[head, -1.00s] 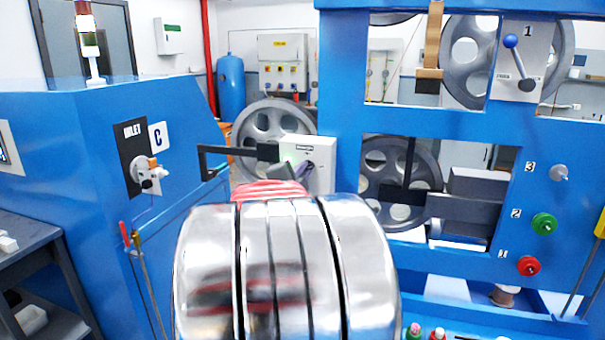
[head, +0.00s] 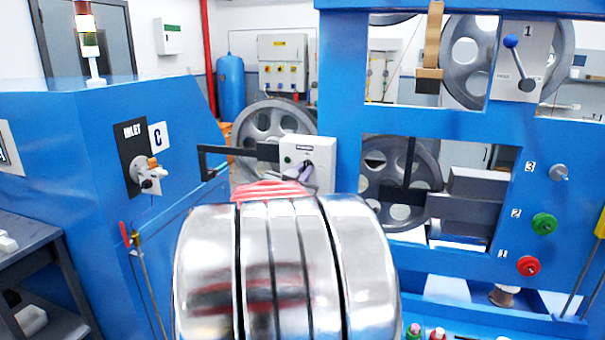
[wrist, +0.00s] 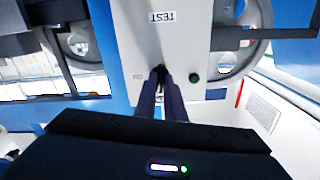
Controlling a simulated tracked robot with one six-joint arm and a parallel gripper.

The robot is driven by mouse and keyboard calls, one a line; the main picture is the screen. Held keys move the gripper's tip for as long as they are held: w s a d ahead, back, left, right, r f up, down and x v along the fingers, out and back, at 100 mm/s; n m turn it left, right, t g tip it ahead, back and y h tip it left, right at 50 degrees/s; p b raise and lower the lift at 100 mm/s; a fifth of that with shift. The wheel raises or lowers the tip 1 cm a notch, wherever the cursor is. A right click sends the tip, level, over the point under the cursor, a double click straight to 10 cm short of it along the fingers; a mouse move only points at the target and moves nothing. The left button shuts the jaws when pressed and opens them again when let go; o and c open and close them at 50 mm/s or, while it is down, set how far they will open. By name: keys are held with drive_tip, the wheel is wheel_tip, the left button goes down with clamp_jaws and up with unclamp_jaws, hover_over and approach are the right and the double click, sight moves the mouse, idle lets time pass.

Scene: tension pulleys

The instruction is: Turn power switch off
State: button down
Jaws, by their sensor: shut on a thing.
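The white switch box (head: 321,150) stands between two large grey wheels in the head view. A small label runs along its top, too small to read. In the wrist view the box face (wrist: 185,50) fills the upper middle, with an upside-down TEST label and a green button (wrist: 195,77). My gripper (wrist: 160,82) has its two dark fingers close together in front of the face. They are shut on a small dark knob (wrist: 160,69), apparently the power switch, mostly hidden between the fingertips. In the head view my gripper (head: 304,172) is partly hidden behind my arm.
A blue cabinet (head: 85,170) with an INLET valve (head: 146,177) stands at left. A black bracket (head: 225,150) reaches towards the box. My shiny arm blocks the lower middle.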

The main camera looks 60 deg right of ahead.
drive_tip(key=shift+f+n, duration=0.25)
drive_tip(key=shift+n, duration=0.95)
drive_tip(key=c, duration=2.2)
unclamp_jaws()
drive_tip(key=shift+d, duration=0.1)
drive_tip(key=o, duration=0.4)
drive_tip(key=shift+r, duration=0.15)
drive_tip(key=shift+c, duration=0.2)
drive_tip(key=s+a, duration=0.2)
drive_tip(key=a, duration=1.1)
drive_tip(key=shift+a, duration=0.35)
